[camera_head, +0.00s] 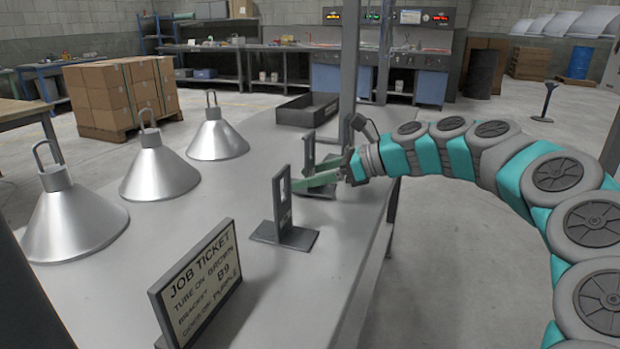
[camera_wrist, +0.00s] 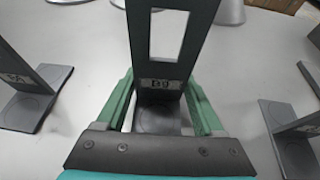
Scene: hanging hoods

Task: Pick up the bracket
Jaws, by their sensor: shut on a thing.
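The bracket (camera_wrist: 166,70) is a dark grey upright plate with a rectangular window and a small label that seems to read B9. It stands between my fingers in the wrist view, and its upright also shows in the head view (camera_head: 308,150). My gripper (camera_head: 300,184) has green fingers, shut on this bracket from both sides; it also shows in the wrist view (camera_wrist: 160,92). Its base (camera_wrist: 158,120) is partly hidden by my gripper. I cannot tell whether it touches the table. The job ticket (camera_head: 196,284) names bracket B9.
A second bracket (camera_head: 282,205) stands nearer the head camera, at the left in the wrist view (camera_wrist: 30,95). Another (camera_wrist: 293,140) is at the right there. Three metal hoods (camera_head: 158,172) stand on the grey table (camera_head: 150,275). A dark tray (camera_head: 306,112) and a post (camera_head: 349,60) are behind.

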